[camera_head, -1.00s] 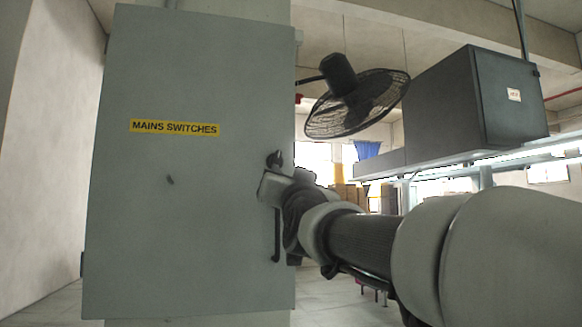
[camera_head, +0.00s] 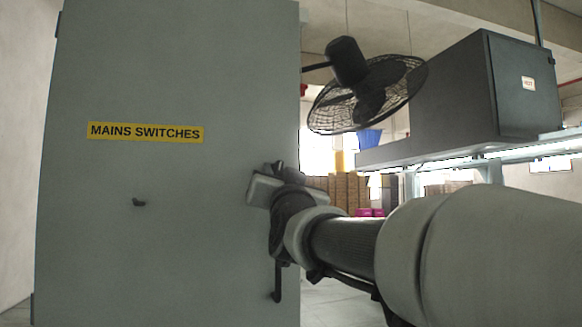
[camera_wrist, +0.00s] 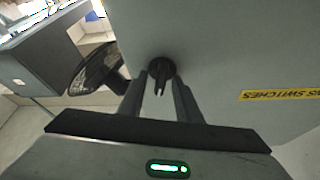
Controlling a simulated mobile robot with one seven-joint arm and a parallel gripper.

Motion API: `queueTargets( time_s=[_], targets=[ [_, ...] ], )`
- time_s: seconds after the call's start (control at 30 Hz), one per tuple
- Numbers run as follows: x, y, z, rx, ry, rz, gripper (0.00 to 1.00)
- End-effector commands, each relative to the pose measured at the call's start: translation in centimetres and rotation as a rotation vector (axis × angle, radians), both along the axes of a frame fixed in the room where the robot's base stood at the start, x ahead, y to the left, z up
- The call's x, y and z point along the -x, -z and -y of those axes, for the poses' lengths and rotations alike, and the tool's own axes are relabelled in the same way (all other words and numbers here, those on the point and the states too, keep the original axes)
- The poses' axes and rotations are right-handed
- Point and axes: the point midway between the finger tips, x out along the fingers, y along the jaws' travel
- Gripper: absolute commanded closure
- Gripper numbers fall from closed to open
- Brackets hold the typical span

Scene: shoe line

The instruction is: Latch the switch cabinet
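The switch cabinet (camera_head: 170,240) is a tall grey box with a yellow "MAINS SWITCHES" label (camera_head: 145,132); its door looks flush. In the wrist view, upside down, a black round latch knob (camera_wrist: 161,67) with a short lever sits on the cabinet face. My gripper (camera_wrist: 160,80) is open, with one finger on each side of the lever; I cannot tell whether they touch it. In the head view my gripper (camera_head: 264,188) is at the door's right side and mostly hides the knob. A black vertical handle (camera_head: 277,282) shows below it.
A black fan (camera_head: 368,90) hangs right of the cabinet. A dark box (camera_head: 500,90) stands on a raised shelf farther right. Stacked cartons (camera_head: 347,190) are in the background. The space left of the cabinet is a bare wall.

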Motion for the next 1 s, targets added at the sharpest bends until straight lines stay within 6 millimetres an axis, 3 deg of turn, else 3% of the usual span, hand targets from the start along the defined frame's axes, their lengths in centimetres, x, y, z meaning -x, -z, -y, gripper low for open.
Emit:
queueTargets(
  time_s=[0.27,0.47,0.73,1.0],
  targets=[
    [0.02,-0.07,-0.05,0.0,0.0,0.0,0.69],
    [0.02,-0.08,-0.06,0.0,0.0,0.001,0.98],
    [0.08,0.61,-0.09,0.106,-0.003,0.038,0.97],
    [0.12,-0.04,-0.08,0.244,-0.002,0.077,0.97]
  ],
)
